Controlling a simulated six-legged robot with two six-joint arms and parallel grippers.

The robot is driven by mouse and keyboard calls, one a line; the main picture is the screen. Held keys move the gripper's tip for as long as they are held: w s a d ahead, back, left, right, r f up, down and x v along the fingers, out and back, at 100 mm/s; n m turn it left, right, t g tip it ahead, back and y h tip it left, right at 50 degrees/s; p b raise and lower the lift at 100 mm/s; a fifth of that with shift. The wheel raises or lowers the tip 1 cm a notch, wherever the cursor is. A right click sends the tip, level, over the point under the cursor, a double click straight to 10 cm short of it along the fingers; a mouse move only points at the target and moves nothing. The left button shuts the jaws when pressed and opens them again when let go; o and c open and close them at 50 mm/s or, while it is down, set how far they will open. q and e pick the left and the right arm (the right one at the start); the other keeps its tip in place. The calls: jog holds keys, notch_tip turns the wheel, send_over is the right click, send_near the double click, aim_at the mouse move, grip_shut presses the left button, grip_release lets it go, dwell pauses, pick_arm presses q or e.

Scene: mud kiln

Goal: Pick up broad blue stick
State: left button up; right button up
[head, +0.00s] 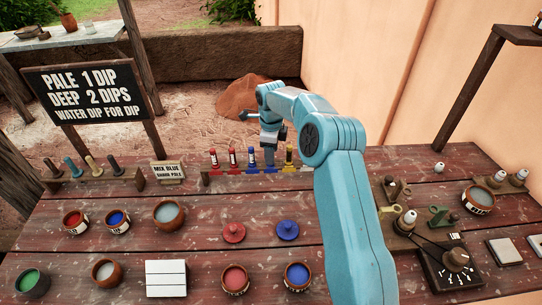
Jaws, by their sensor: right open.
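A low rack (205,176) stands at the back middle of the table and holds upright sticks in red, blue and yellow. One blue stick (252,158) stands left of my right gripper. Another blue stick (269,158) stands directly below the gripper. I cannot tell from this view which of the two is broader. My right gripper (268,146) points down over the rack, close to the top of the second blue stick. It is open, and its fingertips are small and hard to make out. My left gripper is out of view.
Red sticks (213,158) and a yellow stick (289,155) flank the blue ones. A small sign (168,172) stands left of the rack. In front lie a red lid (233,232), a blue lid (287,230) and several paint pots. A dial device (455,262) sits at right.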

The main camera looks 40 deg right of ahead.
jog(key=f, duration=0.2)
jog(key=shift+w+a+f, duration=0.1)
jog(key=shift+w+f, duration=0.1)
jog(key=shift+f, duration=0.2)
jog(key=shift+s, duration=0.15)
grip_shut()
jog(key=shift+r, duration=0.1)
jog(key=r, duration=1.1)
jog(key=shift+w+b, duration=0.2)
jog(key=shift+b, duration=0.2)
notch_tip(320, 180, up, 9)
jog(key=p, duration=0.2)
jog(key=shift+p, duration=0.3)
jog(key=shift+s, duration=0.1)
